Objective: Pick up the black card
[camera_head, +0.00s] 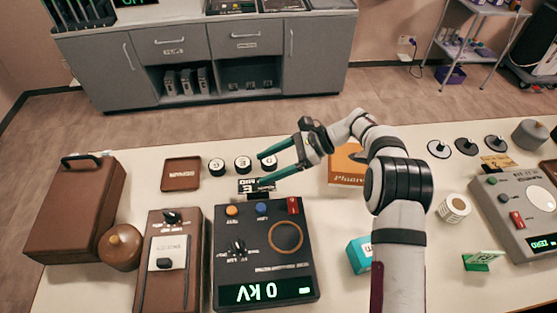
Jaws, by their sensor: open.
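A small black card (246,186) with white lettering lies or stands on the table, just behind the dark control box (261,222). My gripper (262,168) has long green fingers spread apart and pointing left. Its lower fingertip overlaps the right part of the card in the picture; I cannot tell whether it touches. The upper fingertip is near the rightmost of several round black-and-white pieces (242,164). I see nothing held between the fingers.
A brown tray (181,174) lies to the left. An orange box (345,166) is just behind my arm. A teal box (360,255) and a white roll (454,208) stand to the right. The control box has raised knobs and a red switch near the card.

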